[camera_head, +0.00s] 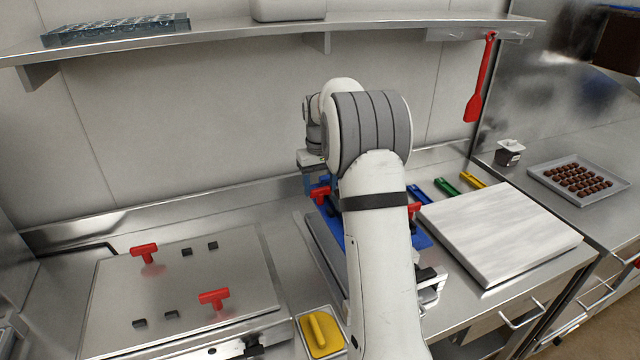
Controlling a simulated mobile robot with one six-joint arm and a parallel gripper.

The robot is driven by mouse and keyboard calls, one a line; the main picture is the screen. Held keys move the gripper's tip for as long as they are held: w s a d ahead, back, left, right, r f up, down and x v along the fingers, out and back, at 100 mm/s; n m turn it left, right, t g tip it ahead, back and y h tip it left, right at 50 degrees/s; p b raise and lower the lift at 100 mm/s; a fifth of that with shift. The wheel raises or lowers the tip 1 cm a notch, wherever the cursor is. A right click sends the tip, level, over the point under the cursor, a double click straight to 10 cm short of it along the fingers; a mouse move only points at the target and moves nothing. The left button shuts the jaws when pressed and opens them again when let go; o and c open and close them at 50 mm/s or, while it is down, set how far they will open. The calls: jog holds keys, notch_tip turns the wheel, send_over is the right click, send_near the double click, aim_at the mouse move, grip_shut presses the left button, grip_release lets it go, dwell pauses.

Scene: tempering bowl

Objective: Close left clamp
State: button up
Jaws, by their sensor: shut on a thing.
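A blue plate (423,241) lies on the counter's middle, mostly hidden behind my arm. A red clamp (320,193) shows at its left side, and another red clamp (414,209) shows at its right, partly covered by my arm. My gripper (311,182) is down at the left clamp, at the back left of the blue plate. It is shut on the left clamp. The fingertips are small and partly hidden, so the exact hold and the clamp's angle cannot be made out.
A metal plate (190,285) with two red T-handles (145,252) lies at left. A shelf (220,35) runs above; a chocolate tray (590,165) is far right.

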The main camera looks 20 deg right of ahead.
aim_at(320, 188)
jog(key=shift+n, duration=0.6)
jog(key=o, duration=1)
jog(key=shift+r+b, duration=0.45)
jog(key=shift+r, duration=3.45)
